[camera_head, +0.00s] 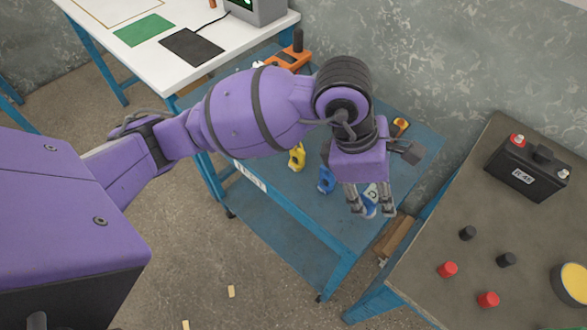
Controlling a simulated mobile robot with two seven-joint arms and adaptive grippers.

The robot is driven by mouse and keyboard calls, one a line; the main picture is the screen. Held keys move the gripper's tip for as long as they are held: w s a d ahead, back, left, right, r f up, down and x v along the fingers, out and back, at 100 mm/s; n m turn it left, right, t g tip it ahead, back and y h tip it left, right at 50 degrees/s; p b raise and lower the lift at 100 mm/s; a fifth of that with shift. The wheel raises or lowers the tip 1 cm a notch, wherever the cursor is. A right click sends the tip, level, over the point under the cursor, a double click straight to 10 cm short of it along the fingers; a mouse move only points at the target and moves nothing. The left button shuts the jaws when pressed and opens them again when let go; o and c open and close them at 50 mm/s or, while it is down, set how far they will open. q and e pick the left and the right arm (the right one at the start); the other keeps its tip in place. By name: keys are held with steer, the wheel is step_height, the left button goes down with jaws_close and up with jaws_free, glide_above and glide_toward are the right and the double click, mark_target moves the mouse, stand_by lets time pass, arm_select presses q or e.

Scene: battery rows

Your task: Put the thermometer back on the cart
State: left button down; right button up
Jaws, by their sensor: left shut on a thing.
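My left gripper (371,212) points down over the near right part of the blue cart (310,207). It is shut on a small blue and pale thing, which I take to be the thermometer (370,197). The fingers hide much of it, and I cannot tell whether it touches the cart top. My right gripper is not in view.
On the cart top are a yellow tool (297,157), a blue tool (326,180) and an orange tool (290,58). A grey-topped table (430,265) at the right bears a black battery (527,168) and several red and black caps. A white bench (160,75) stands behind left.

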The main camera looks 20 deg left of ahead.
arm_select(q)
steer(key=shift+w+a+f, duration=0.1)
steer(key=shift+w+f, duration=0.2)
steer(key=shift+w, duration=0.1)
steer(key=shift+w+a+f, duration=0.1)
steer(key=shift+w+f, duration=0.1)
steer(key=shift+f, duration=1.55)
steer(key=shift+f, duration=0.1)
steer(key=c, duration=1.1)
jaws_free()
steer(key=shift+a+r, duration=0.1)
steer(key=shift+r, duration=0.25)
steer(key=v, duration=1.1)
steer(key=shift+s+a+r+p, duration=0.1)
steer(key=shift+r+p, duration=0.1)
steer(key=shift+p, duration=0.1)
